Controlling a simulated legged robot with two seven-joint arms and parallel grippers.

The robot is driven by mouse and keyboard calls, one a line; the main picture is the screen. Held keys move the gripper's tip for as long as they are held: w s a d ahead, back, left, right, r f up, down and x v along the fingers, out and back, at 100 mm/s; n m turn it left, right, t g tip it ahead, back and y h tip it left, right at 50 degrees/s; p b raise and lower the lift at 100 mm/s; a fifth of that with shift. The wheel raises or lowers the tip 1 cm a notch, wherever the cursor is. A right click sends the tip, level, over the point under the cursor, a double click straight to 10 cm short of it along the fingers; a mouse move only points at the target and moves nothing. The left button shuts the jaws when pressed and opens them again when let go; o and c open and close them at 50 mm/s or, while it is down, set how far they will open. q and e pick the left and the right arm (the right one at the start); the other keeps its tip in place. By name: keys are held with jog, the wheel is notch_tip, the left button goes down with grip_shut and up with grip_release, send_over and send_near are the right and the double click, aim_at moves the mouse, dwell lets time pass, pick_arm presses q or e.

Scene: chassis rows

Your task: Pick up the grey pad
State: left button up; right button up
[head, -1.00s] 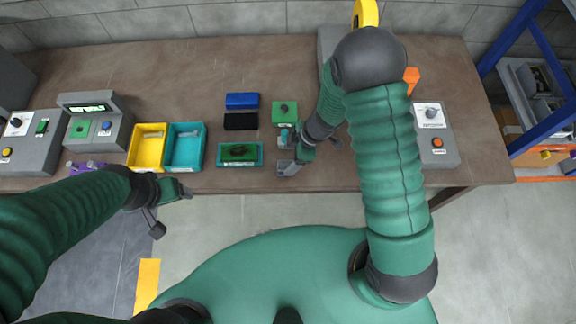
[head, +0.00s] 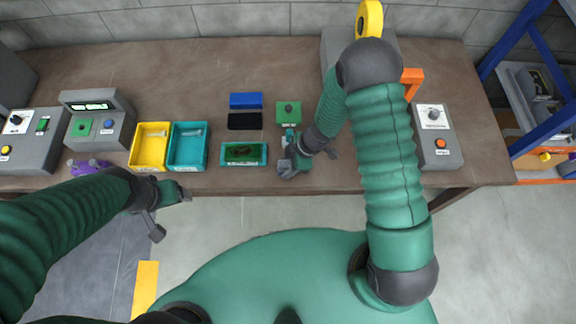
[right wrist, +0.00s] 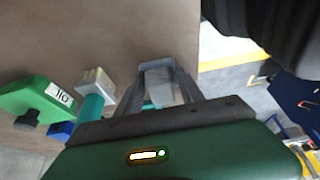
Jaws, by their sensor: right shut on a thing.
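The grey pad (right wrist: 158,82) shows between the two fingers of my right gripper in the right wrist view. My right gripper (head: 288,170) is shut on it, low at the front edge of the brown table. In the head view the gripper mostly hides the pad. My left gripper (head: 184,192) hangs off the table's front edge, apart from everything on it. Whether its fingers are open is too small to tell.
A teal tray (head: 264,154) with a green board stands left of my right gripper. A green box with a dark knob (head: 289,113) and a teal-handled tool (right wrist: 92,106) are close by. Blue (head: 246,100) and black (head: 243,121) blocks lie behind. Yellow (head: 151,129) and teal bins (head: 188,129) stand left.

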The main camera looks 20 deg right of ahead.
aim_at(286, 163)
jog(key=shift+c, duration=1)
jog(key=shift+d, duration=0.45)
jog(key=shift+c, duration=0.2)
jog(key=shift+d+r, duration=0.15)
jog(key=r+p, duration=0.2)
jog(key=p, duration=0.1)
jog(key=r+p, duration=0.1)
jog(key=p, duration=0.1)
jog(key=shift+a+r, duration=0.3)
jog(key=s+b, duration=0.2)
jog(key=shift+s+a+f+b, duration=0.2)
jog(key=shift+f+b, duration=0.2)
pick_arm(q)
jog(key=w+p+v, duration=0.1)
jog(key=p+v, duration=0.3)
jog(key=v, duration=0.2)
jog(key=shift+d+r+p, duration=0.3)
jog(key=shift+d+r, duration=0.1)
jog(key=shift+r, duration=0.2)
pick_arm(e)
jog(key=s+r, duration=0.1)
jog(key=s, duration=1.2)
jog(key=shift+s+r, duration=0.3)
jog(key=shift+r, duration=0.1)
